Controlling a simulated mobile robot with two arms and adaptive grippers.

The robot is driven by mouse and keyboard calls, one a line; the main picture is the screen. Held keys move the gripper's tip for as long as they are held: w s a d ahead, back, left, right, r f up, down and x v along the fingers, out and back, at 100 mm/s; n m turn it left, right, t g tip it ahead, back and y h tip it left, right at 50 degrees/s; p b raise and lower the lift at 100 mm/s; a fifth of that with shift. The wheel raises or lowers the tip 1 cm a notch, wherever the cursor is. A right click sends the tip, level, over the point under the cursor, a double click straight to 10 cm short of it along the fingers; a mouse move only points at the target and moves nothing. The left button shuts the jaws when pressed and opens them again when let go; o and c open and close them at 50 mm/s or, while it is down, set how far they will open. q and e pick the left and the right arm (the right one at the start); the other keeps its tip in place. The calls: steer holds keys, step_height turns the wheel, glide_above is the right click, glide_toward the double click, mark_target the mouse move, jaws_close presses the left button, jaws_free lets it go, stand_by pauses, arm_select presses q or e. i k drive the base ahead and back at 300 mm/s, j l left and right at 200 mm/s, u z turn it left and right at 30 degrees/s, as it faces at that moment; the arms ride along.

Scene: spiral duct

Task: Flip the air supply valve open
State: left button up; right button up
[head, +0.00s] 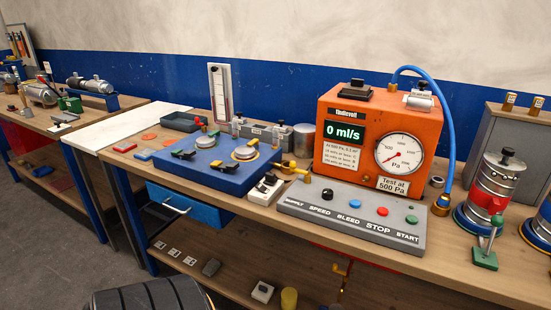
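A brass fitting with a yellow lever (293,168), which looks like a valve, sits at the lower left side of the orange test unit (335,110). In front of the unit lies a grey control panel (340,222). The unit's display (344,132) reads 0 ml/s. Its round gauge (399,152) has a red needle. I cannot tell the lever's exact setting at this size. Neither of my grippers shows in the head view.
A blue fixture plate (215,172) with black clamps lies left of the unit. A small white block with a black top (266,188) stands between them. A blue hose (450,110) arches down the unit's right side. Metal cylinders (495,185) stand farther right.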

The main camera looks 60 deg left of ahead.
mark_target(293, 164)
steer(key=u, duration=1.65)
